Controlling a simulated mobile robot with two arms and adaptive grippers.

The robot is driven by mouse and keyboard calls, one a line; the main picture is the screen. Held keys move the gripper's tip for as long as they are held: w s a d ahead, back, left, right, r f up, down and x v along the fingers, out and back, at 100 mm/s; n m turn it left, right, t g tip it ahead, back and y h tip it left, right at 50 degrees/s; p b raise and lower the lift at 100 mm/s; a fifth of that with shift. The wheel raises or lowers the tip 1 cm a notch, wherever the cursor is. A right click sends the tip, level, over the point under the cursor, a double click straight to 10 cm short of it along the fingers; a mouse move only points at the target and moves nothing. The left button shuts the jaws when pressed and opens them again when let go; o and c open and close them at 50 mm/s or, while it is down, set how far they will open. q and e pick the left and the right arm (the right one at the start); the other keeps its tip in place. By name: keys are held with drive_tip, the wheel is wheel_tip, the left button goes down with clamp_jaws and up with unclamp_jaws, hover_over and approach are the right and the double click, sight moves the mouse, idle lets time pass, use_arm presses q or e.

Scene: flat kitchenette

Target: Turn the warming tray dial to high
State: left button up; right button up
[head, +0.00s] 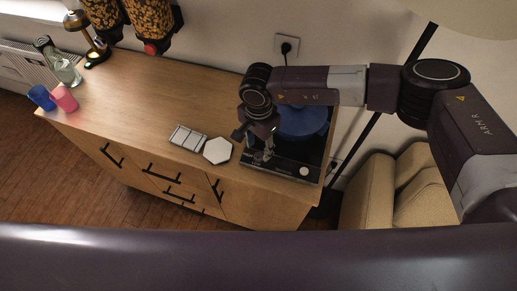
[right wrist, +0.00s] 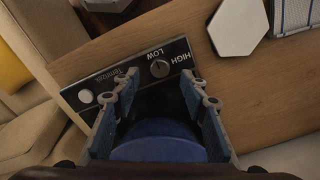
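The black warming tray (head: 283,169) sits at the right end of the wooden counter, with a blue round object (head: 305,122) on it. In the right wrist view its front panel (right wrist: 122,76) shows a dark dial (right wrist: 160,68) beside the words LOW and HIGH. The dial's pointer is too small to read. A white round part (right wrist: 86,97) is on the same panel. My right gripper (head: 264,153) is over the tray's front. In the right wrist view the gripper (right wrist: 158,82) is open, its fingers apart with the dial between and beyond their tips. My left gripper is not in view.
Blue (head: 41,97) and pink (head: 64,97) cups stand at the far left. A socket with a plug (head: 287,45) is on the wall. The counter's middle is clear.

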sight(259, 155)
drive_tip(key=shift+f+p, duration=0.4)
drive_tip(key=shift+f, duration=1.35)
clamp_jaws()
